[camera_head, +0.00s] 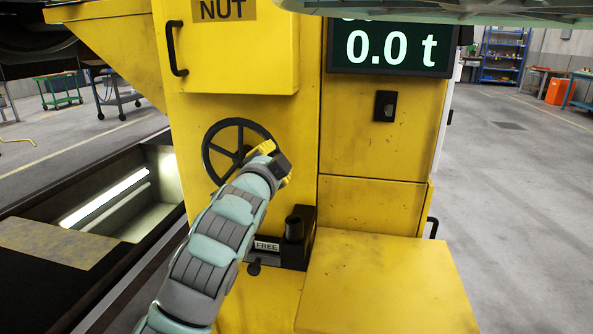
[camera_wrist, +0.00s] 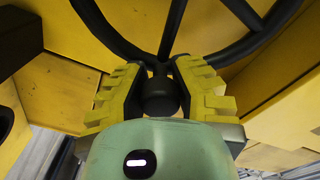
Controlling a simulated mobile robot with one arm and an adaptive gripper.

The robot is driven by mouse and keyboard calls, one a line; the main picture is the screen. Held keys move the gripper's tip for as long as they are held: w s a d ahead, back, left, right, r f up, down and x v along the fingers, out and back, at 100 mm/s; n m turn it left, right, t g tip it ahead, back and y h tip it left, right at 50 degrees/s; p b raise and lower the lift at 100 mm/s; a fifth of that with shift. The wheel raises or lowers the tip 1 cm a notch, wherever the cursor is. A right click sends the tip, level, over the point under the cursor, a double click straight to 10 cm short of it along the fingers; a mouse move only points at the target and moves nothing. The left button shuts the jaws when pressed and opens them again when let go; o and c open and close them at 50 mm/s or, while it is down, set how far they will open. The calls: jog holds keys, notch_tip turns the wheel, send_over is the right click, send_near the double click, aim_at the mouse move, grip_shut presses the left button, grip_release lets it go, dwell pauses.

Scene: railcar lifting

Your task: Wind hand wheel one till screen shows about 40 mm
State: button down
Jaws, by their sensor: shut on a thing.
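A black spoked hand wheel (camera_head: 207,158) stands on the front of the yellow machine column in the head view. In the wrist view its rim (camera_wrist: 108,48) and spokes cross the top. My gripper (camera_head: 273,153) is at the wheel's right side. In the wrist view my gripper (camera_wrist: 160,88) has its yellow ribbed fingers on both sides of the wheel's dark knob (camera_wrist: 159,98) and is shut on it. The screen (camera_head: 392,47) reads 0.0 t on its lower line. Its upper line is cut off by the frame and by a pale green part, so no mm figure can be read.
A black lever block with a "FREE" label (camera_head: 267,245) sits just below my gripper. A yellow box (camera_head: 390,290) juts out at lower right. A pit (camera_head: 120,200) lies at left. A door handle (camera_head: 175,48) is above the wheel. Open floor (camera_head: 510,180) is at right.

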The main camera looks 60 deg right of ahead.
jog(key=shift+f+m, duration=0.35)
jog(key=shift+m, duration=0.05)
jog(key=c, duration=0.7)
grip_release()
jog(key=shift+r, duration=0.1)
jog(key=shift+c, duration=0.2)
jog(key=v, duration=0.7)
jog(key=shift+a, duration=0.2)
